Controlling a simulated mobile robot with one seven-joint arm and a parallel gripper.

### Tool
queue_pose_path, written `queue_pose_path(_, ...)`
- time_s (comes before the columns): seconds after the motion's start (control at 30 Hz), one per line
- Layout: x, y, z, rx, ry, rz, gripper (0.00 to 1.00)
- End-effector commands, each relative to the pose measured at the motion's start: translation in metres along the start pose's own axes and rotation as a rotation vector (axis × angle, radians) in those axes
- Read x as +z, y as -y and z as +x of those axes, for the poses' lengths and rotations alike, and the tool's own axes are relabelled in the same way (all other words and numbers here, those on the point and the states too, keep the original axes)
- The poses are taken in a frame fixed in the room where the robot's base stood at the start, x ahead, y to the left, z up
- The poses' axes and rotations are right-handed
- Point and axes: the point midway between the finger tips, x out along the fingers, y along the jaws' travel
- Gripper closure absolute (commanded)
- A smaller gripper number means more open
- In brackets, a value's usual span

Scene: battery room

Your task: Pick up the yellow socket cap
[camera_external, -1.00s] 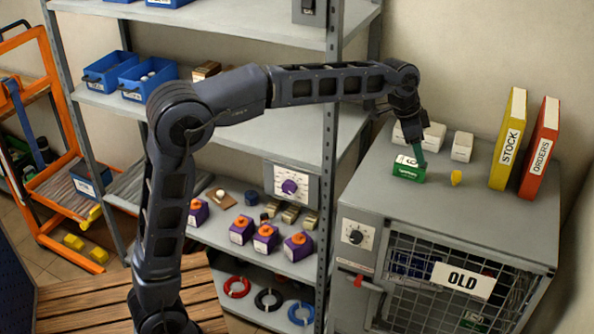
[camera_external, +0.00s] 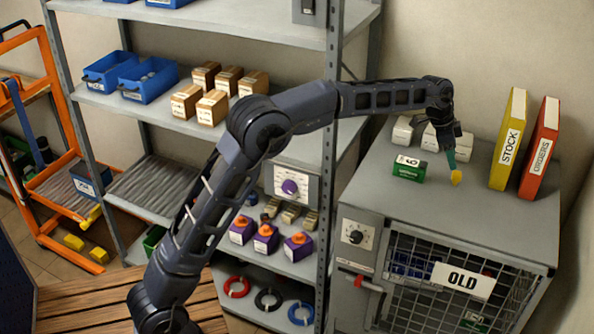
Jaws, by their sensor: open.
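The yellow socket cap (camera_external: 456,177) is a small piece on the grey cabinet top (camera_external: 400,212). My gripper (camera_external: 452,165) points down right over the cap, with its teal fingers at or just above it. The fingers are open; whether they touch the cap is too small to tell. The cap's upper part is close to or behind the fingertips.
A green box (camera_external: 409,168) stands left of the cap and white boxes (camera_external: 403,131) stand behind. The yellow STOCK binder (camera_external: 509,140) and red ORDERS binder (camera_external: 540,150) stand to the right. The cabinet top in front is clear.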

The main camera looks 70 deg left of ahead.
Motion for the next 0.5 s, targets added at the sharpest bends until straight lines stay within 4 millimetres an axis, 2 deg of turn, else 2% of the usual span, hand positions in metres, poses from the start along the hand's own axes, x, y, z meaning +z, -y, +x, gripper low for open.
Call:
queue_pose_path(0.1,0.000,0.000,0.017,0.001,0.001,0.000,0.47)
queue_pose_path(0.37,-0.001,0.001,0.033,0.000,0.001,0.000,0.47)
queue_pose_path(0.5,-0.004,0.004,0.051,0.001,0.002,0.000,0.47)
